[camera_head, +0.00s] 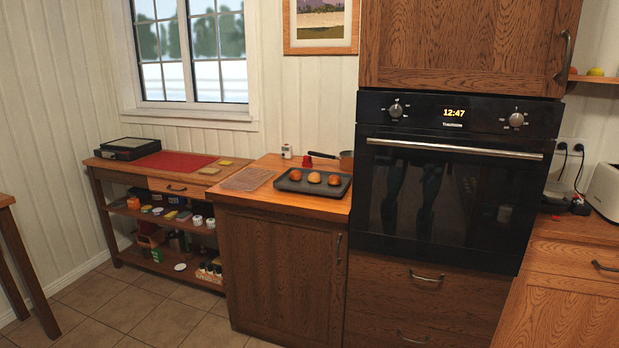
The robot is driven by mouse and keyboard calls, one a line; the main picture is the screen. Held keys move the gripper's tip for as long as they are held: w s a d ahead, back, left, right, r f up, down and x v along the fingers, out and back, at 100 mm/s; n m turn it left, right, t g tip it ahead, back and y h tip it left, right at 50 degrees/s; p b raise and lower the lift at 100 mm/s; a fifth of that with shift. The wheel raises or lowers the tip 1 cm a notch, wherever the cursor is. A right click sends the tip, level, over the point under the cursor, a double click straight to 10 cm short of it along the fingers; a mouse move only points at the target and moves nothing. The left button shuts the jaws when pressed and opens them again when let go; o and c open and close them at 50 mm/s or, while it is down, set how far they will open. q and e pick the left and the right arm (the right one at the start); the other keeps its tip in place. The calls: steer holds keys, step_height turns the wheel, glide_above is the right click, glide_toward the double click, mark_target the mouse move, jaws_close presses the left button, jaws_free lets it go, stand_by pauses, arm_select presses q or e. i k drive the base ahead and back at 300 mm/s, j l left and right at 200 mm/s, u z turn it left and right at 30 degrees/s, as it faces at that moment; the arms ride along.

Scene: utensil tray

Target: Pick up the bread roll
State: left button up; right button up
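Three small round browned rolls sit in a row on a dark baking tray (338,188). The left bread roll (295,175), the middle one (314,178) and the right one (334,180) are spaced apart. The tray lies on the wooden counter (290,204) left of the oven. Neither of my grippers is in view. Faint dark shapes reflect in the oven's glass door.
A wire rack (247,179) lies left of the tray. A saucepan (346,160) and a small red item (307,161) stand behind it. The built-in oven (450,185) rises right of the counter. A low shelf table (120,170) stands left. The floor in front (130,310) is clear.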

mark_target(295, 175)
steer(key=i+j+z, duration=0.1)
steer(key=z, duration=0.35)
steer(key=j+z, duration=0.15)
steer(key=z, duration=0.25)
steer(key=i+j+z, duration=0.1)
steer(key=z, duration=0.35)
steer(key=j+z, duration=0.3)
steer(key=j, duration=0.25)
steer(key=j+z, duration=0.3)
steer(key=j, duration=0.25)
steer(key=j+z, duration=0.15)
steer(key=j, duration=0.4)
steer(key=k+j+z, duration=0.15)
steer(key=j, duration=0.35)
